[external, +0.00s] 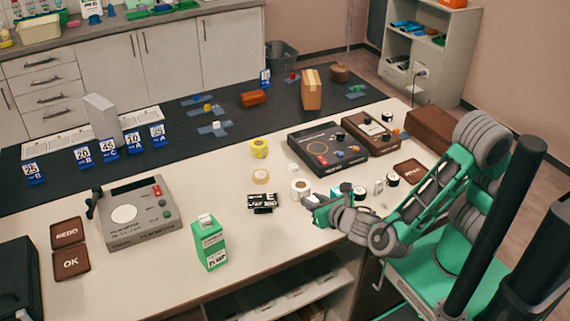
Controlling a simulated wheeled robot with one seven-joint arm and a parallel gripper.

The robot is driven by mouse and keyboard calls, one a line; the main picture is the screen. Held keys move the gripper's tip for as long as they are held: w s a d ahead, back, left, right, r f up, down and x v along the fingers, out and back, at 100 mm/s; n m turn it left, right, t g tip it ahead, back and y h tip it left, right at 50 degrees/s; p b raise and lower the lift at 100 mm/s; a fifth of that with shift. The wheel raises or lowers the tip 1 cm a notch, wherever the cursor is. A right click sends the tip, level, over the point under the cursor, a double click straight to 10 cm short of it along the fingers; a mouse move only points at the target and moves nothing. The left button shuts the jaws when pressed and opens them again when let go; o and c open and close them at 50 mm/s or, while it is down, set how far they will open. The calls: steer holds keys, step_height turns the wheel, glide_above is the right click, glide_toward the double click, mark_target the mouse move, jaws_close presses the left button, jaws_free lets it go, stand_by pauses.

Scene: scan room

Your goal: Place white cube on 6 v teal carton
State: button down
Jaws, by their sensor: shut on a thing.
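The teal carton (209,246) stands upright near the front edge of the bench, left of my gripper. It has white labels with dark print and a whitish patch at its top (205,220); I cannot tell whether that patch is part of the carton. My gripper (309,203) is low over the bench, right of the carton and well apart from it. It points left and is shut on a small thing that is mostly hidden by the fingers. I cannot clearly make out a white cube in its jaws.
A black-and-white lettered block (262,202) stands between the carton and my gripper. A white roll (300,188) is close behind the gripper. A grey device (136,214) stands left of the carton. The bench just right of the carton is clear.

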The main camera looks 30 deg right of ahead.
steer(key=w+d+r+m+h+p, duration=0.1)
steer(key=w+d+r+p, duration=0.3)
steer(key=r, duration=0.3)
steer(key=d+r+h+p, duration=0.1)
steer(key=d+r+p, duration=0.1)
steer(key=d+p, duration=0.65)
steer(key=shift+n+y, duration=0.3)
steer(key=shift+y, duration=0.5)
steer(key=f+b, duration=0.1)
steer(key=f, duration=0.2)
steer(key=f+b, duration=0.2)
steer(key=f, duration=0.2)
steer(key=d+f+b, duration=0.1)
steer(key=f, duration=0.3)
steer(key=shift+s, duration=0.3)
steer(key=shift+f, duration=0.1)
steer(key=c, duration=1.1)
jaws_free()
steer(key=shift+c, duration=0.2)
